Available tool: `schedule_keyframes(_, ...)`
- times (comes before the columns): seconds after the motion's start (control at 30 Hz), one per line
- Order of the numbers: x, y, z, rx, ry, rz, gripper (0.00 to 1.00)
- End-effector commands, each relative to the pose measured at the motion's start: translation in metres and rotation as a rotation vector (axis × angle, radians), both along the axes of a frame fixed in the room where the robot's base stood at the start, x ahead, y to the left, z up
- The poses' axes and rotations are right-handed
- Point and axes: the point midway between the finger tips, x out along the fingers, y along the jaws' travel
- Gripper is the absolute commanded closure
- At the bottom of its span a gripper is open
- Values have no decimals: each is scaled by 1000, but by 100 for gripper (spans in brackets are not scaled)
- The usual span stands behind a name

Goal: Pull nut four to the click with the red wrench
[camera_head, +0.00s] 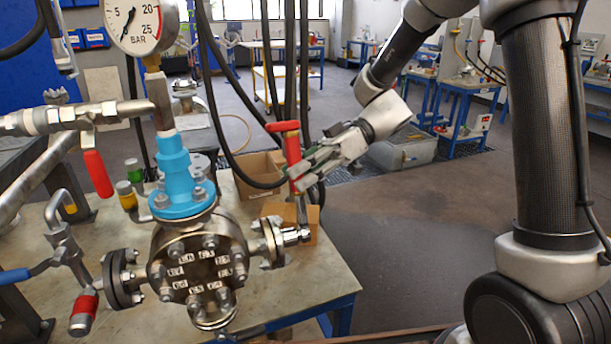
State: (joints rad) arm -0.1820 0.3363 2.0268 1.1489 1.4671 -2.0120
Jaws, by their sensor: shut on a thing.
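The red wrench (291,148) stands nearly upright, with a red crossbar on top and a metal lower end beside the right side flange (268,243). My gripper (298,172) is shut on its red shaft. The lower end looks close to the fittings at that flange; I cannot tell whether it sits on a nut. The steel vessel (199,262) has a round front cover ringed with nuts and small white number labels. The labels are too small to read surely, so I cannot tell which nut is four.
A pressure gauge (133,22) and blue fitting (176,180) rise above the vessel. Cardboard boxes (258,172) stand behind the wrench. Black hoses (225,130) hang close to my gripper. The floor (400,240) right of the bench is clear.

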Motion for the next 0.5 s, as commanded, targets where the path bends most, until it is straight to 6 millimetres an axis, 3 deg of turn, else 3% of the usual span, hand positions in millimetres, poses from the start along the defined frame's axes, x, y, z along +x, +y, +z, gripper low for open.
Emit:
schedule_keyframes(0.27, 23, 7, -12, -57, 197, 2, 100)
schedule_keyframes(0.5, 25, 0, -11, -57, 202, -2, 100)
